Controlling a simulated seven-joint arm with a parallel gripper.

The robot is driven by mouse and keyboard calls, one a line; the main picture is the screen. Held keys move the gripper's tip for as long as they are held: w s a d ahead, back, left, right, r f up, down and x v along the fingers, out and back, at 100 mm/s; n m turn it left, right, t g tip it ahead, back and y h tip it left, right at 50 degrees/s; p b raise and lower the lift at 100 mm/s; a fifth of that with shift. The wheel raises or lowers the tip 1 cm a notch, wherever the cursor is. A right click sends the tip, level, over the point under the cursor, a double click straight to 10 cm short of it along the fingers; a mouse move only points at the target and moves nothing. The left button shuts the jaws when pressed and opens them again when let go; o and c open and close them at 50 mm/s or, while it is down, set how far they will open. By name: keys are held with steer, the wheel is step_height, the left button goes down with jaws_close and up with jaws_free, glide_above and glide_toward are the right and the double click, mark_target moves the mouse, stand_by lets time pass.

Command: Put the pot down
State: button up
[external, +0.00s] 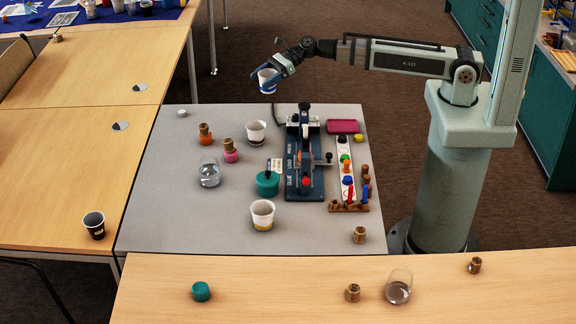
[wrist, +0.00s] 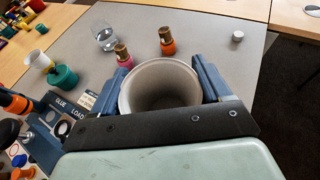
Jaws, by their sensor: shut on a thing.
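My gripper (external: 268,84) is shut on a pale cup-like pot (external: 266,75) and holds it in the air by the far edge of the grey table (external: 200,125). In the wrist view the pot (wrist: 160,82) sits upright between the two blue fingers, its open mouth facing the camera and its inside looking empty. Its lower part is hidden there. A similar white pot (external: 255,132) stands on the grey table below and left of my gripper. Another white pot with a yellow band (external: 262,215) stands nearer the front.
A blue glue press (external: 305,170) stands mid-table, with a pegboard of coloured pieces (external: 346,165) and a pink tray (external: 342,126) to its right. Orange (external: 205,139) and pink (external: 230,155) bottles, a glass (external: 209,174) and a teal pot (external: 267,183) stand left. The table's left side is largely clear.

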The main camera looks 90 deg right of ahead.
steer(key=shift+r, duration=0.75)
steer(key=w+a+n+g+y, duration=0.1)
steer(key=w+a+n+y, duration=0.15)
steer(key=a, duration=0.75)
steer(key=w+a+n+g+y, duration=0.1)
steer(key=w+a, duration=0.2)
steer(key=a, duration=0.7)
steer(key=n+g+y, duration=0.3)
steer(key=n+g, duration=0.5)
steer(key=g, duration=0.1)
glide_above(296, 286)
step_height(296, 286, down, 4)
steer(key=shift+f, duration=5.65)
steer(key=shift+f, duration=0.15)
